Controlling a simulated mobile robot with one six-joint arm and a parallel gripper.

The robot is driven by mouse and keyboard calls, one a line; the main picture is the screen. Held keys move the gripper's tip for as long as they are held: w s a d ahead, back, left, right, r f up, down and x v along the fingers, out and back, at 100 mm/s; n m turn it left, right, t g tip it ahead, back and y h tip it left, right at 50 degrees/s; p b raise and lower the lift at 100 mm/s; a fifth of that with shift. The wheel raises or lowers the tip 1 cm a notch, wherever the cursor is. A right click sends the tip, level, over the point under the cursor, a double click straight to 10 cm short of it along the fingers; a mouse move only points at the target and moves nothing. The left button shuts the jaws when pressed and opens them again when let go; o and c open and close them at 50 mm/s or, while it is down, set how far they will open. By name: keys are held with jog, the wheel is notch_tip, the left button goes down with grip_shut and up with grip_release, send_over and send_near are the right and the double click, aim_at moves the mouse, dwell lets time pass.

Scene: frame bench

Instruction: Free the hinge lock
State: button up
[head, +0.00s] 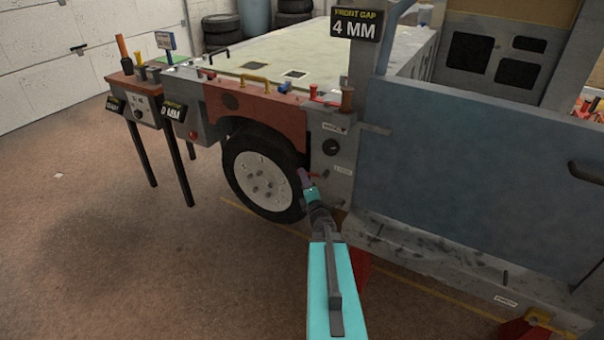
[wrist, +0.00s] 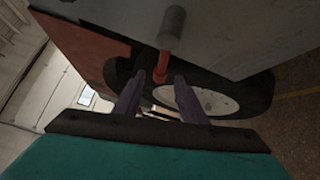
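A red lever (wrist: 168,45), which looks like the hinge lock handle, sticks out from the grey panel in the wrist view. Its red end hangs between my fingertips. In the head view a small red piece of it shows beside my gripper (head: 305,178), low on the grey hinge post (head: 341,185). My gripper (wrist: 159,80) has its two dark purple fingers apart, one on each side of the lever's end. I cannot tell whether either finger touches it. The large blue door (head: 460,180) hangs right of the post.
A wheel (head: 262,175) stands just left of my gripper, under a red fender (head: 255,107). A grey sill (head: 430,255) runs below the door, with red stands beneath. A small table (head: 120,80) stands at the left. The floor in front is clear.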

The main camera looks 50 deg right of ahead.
jog(key=shift+p+x, duration=0.3)
jog(key=shift+x, duration=2.15)
grip_shut()
